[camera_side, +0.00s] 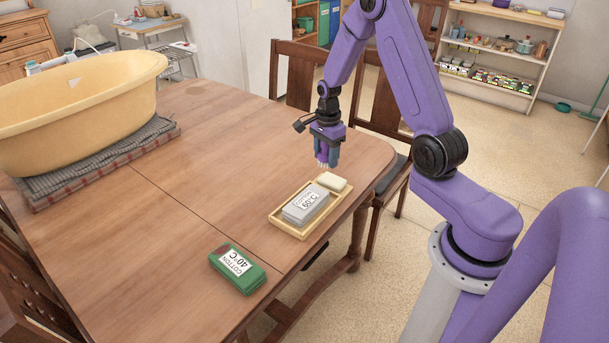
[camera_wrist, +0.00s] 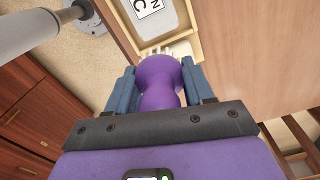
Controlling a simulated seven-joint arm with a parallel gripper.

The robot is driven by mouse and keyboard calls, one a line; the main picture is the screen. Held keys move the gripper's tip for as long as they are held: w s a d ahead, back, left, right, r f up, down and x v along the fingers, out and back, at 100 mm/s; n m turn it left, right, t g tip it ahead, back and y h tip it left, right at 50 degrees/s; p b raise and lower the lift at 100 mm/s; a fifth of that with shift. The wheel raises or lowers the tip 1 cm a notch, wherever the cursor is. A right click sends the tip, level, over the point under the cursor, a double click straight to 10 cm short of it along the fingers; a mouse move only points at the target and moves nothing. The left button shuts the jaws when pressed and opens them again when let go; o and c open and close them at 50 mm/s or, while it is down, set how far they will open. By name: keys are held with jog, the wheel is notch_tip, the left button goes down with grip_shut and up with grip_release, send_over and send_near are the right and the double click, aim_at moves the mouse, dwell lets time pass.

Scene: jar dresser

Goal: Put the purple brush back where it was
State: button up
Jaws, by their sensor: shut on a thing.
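The purple brush (camera_wrist: 158,77) is held between the blue fingers of my gripper (camera_side: 328,142) in the wrist view, with its pale bristles pointing away from the palm. In the side view the brush (camera_side: 322,154) hangs bristles down under my gripper, above the far end of the wooden tray (camera_side: 278,222). My gripper is shut on it. The tray holds a grey box (camera_side: 297,214) labelled cotton 60°C and a cream bar (camera_side: 332,181) at its far end. In the wrist view, the tray (camera_wrist: 197,45) shows just beyond the bristles.
A green box (camera_side: 246,278) labelled cotton 40°C lies on the wooden table (camera_side: 185,235) in front of the tray. A yellow tub (camera_side: 75,105) stands on folded cloths (camera_side: 125,152) at the left. Chairs (camera_side: 293,75) stand along the table's far edge. The table's middle is clear.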

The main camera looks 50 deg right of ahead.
jog(key=shift+w+d, duration=0.2)
jog(key=w+d+f, duration=0.3)
jog(key=w+f, duration=0.1)
jog(key=w, duration=0.4)
send_over(302, 173)
jog(key=f, duration=0.5)
jog(key=shift+s+a+f, duration=0.15)
jog(key=shift+s+f, duration=0.05)
jog(key=shift+w+f, duration=0.15)
jog(key=shift+f, duration=1.6)
jog(key=shift+f, duration=0.15)
jog(key=o, duration=1)
jog(key=shift+o, duration=0.2)
